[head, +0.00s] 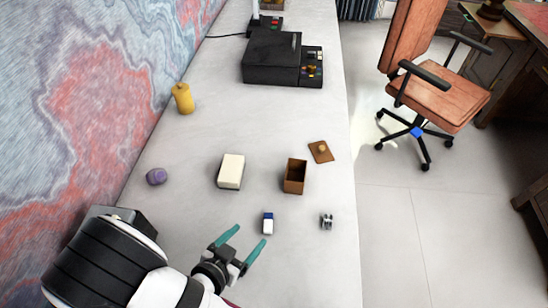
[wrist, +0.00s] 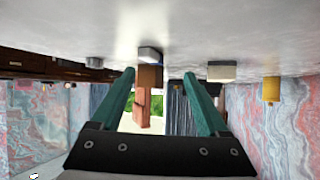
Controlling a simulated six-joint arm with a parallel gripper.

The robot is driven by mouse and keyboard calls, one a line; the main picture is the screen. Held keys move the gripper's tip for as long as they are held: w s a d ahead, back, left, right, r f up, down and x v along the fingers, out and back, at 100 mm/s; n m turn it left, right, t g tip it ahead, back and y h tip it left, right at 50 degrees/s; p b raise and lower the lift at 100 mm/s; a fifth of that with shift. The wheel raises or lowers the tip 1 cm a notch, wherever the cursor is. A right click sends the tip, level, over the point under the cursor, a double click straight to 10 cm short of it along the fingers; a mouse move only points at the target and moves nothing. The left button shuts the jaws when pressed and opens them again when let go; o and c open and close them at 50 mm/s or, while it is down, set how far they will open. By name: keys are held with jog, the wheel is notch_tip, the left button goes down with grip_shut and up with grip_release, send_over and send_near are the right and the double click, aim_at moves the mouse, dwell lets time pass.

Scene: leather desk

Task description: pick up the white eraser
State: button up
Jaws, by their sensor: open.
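The white eraser with a blue end (head: 268,226) lies on the pale desk. My gripper (head: 249,234) is open and empty, its two teal fingers apart. In the head view the eraser is just past the right fingertip; I cannot tell the exact gap. The wrist view looks upside down. There the eraser (wrist: 150,54) shows ahead, between the lines of the open fingers (wrist: 158,73), with no finger touching it.
Beyond the eraser stand an open brown box (head: 295,177) and a white block (head: 231,171). A small metal item (head: 327,221) lies right, near the desk edge. A purple object (head: 156,176) and yellow bottle (head: 183,98) are left. Bare desk surrounds the eraser.

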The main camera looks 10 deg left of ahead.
aim_at(267, 224)
jog(key=shift+s+d+h, duration=0.1)
jog(key=shift+d+h, duration=0.2)
jog(key=shift+d, duration=0.1)
jog(key=x, duration=0.7)
jog(key=shift+d, duration=0.2)
grip_shut()
